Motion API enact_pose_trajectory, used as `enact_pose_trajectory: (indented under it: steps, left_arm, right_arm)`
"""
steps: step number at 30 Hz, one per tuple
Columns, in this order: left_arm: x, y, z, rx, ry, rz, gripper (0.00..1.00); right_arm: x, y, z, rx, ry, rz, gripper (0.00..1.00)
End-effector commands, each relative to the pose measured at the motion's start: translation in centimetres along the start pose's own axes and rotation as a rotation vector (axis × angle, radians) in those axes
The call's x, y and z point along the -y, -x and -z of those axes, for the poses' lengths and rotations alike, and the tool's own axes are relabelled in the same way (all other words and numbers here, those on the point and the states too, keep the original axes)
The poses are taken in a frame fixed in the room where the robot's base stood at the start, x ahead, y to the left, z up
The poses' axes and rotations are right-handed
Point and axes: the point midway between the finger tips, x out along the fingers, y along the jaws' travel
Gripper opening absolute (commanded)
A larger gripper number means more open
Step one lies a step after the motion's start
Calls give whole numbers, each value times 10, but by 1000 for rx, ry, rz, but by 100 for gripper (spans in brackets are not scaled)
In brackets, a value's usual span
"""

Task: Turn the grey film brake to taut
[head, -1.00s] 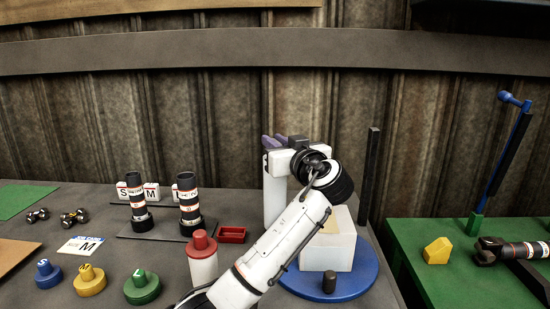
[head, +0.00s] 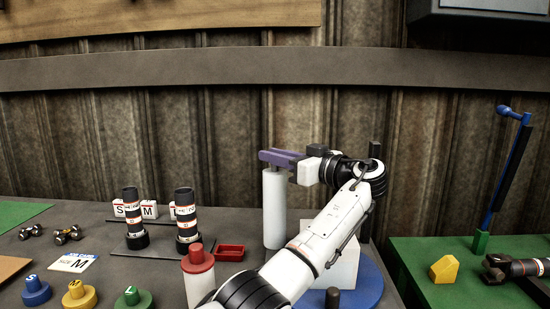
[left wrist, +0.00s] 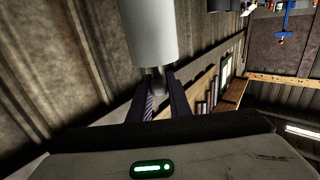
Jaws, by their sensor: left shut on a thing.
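My left gripper (head: 268,157) has purple fingers and is at the top of a white upright film roll (head: 275,210). In the left wrist view the roll (left wrist: 148,30) shows as a pale cylinder. A small grey piece at its end, which looks like the grey film brake (left wrist: 158,80), sits between the fingers, and the gripper (left wrist: 160,92) is shut on it. In the head view the brake is hidden by the fingers. Whether it is taut cannot be told. My right gripper is not in view.
A white box (head: 345,265) stands on a blue turntable (head: 372,285), partly behind my left arm. A green table (head: 425,290) is right.

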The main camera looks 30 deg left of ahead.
Motion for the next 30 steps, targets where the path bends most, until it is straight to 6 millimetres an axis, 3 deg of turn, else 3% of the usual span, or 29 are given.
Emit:
enact_pose_trajectory:
  steps: [10, 11, 14, 23, 30]
  left_arm:
    - [0, 0, 1, 1, 2, 1, 0]
    - [0, 0, 1, 1, 2, 1, 22]
    - [0, 0, 1, 1, 2, 1, 36]
    - [0, 1, 0, 1, 1, 0, 36]
    - [-1, 35, 0, 0, 1, -3, 36]
  right_arm:
    - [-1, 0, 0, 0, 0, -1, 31]
    - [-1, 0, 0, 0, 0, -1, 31]
    - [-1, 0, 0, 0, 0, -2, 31]
    - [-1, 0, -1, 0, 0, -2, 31]
    - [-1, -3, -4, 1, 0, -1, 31]
